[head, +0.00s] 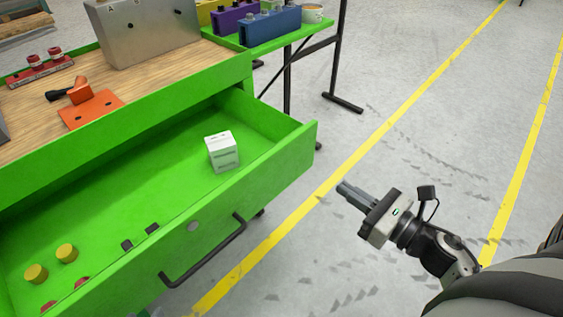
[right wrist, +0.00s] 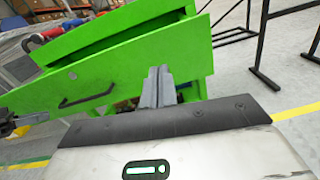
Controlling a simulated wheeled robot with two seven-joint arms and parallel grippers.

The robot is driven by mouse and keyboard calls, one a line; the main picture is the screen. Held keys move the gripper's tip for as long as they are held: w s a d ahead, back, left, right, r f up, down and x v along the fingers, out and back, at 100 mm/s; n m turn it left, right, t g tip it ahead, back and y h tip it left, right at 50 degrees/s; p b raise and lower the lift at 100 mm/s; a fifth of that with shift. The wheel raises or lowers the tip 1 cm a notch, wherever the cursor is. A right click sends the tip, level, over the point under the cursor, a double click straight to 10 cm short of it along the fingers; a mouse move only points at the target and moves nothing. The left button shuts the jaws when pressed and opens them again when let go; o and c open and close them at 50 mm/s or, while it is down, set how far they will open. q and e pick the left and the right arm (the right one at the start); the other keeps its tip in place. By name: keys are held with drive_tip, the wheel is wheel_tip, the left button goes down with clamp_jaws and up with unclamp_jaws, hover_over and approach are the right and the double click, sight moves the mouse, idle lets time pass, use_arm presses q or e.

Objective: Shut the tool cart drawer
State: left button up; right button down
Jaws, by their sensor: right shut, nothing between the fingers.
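The tool cart drawer (head: 258,172) is green and stands pulled well out of the cart under the wooden top. Its black bar handle (head: 206,254) is on the front panel; the handle also shows in the right wrist view (right wrist: 87,96). My right gripper (head: 343,190) is shut and empty, to the right of the drawer front and apart from it. Its fingers (right wrist: 157,87) show in the right wrist view with the green cart behind them. My left gripper is not seen in the head view.
The drawer holds a white box (head: 222,152), yellow cylinders (head: 36,273) and small dark and red parts. An orange bracket (head: 91,108) and a grey metal box (head: 147,30) are on the cart top. A green table (head: 285,37) stands behind. Open floor lies right of the drawer.

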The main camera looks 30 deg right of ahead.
drive_tip(key=f+n, duration=0.1)
drive_tip(key=n, duration=0.1)
drive_tip(key=p, duration=0.1)
approach(286, 154)
drive_tip(key=shift+m, duration=0.3)
drive_tip(key=x, duration=0.6)
drive_tip(key=shift+w+a, duration=0.15)
drive_tip(key=shift+w, duration=0.25)
drive_tip(key=shift+w, duration=0.1)
